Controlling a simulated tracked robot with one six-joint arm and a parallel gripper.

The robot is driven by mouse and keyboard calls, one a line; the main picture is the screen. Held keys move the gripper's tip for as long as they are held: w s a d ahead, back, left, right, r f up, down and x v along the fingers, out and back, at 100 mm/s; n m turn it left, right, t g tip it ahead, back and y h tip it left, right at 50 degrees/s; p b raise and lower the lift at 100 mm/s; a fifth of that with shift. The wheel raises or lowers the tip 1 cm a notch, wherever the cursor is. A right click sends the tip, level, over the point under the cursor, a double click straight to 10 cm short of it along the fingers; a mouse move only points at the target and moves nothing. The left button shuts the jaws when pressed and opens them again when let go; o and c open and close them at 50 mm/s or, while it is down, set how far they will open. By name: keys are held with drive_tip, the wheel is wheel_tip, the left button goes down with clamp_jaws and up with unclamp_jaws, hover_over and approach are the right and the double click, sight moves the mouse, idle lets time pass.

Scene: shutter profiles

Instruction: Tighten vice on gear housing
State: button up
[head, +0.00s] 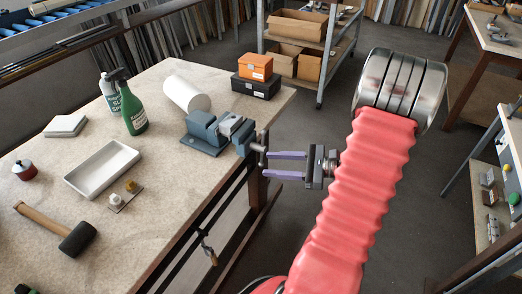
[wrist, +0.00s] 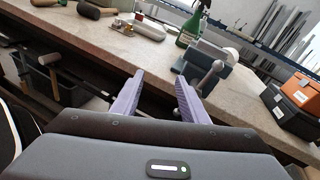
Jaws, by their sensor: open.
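The blue-grey vice (head: 201,127) stands at the right edge of the workbench. A light grey metal piece (head: 231,124), seemingly the gear housing, sits between its jaws; whether the jaws touch it I cannot tell. The vice handle (head: 262,150), a bar with a round knob, hangs past the bench edge. My gripper (head: 267,165) is open and empty, its purple fingers pointing at the handle from the right, close to it.
A shelf cart (head: 325,62) stands behind. Open floor lies right of the bench.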

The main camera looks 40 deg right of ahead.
sight(262, 150)
drive_tip(key=s+d+f+m+t+h, duration=0.2)
drive_tip(key=s+d+m+t+h, duration=0.1)
drive_tip(key=d, duration=0.4)
drive_tip(key=shift+s+d+f+m+t, duration=0.2)
drive_tip(key=shift+d+f+m+t, duration=0.2)
drive_tip(key=shift+m, duration=0.4)
drive_tip(key=x, duration=1.4)
drive_tip(key=shift+s, duration=0.1)
clamp_jaws()
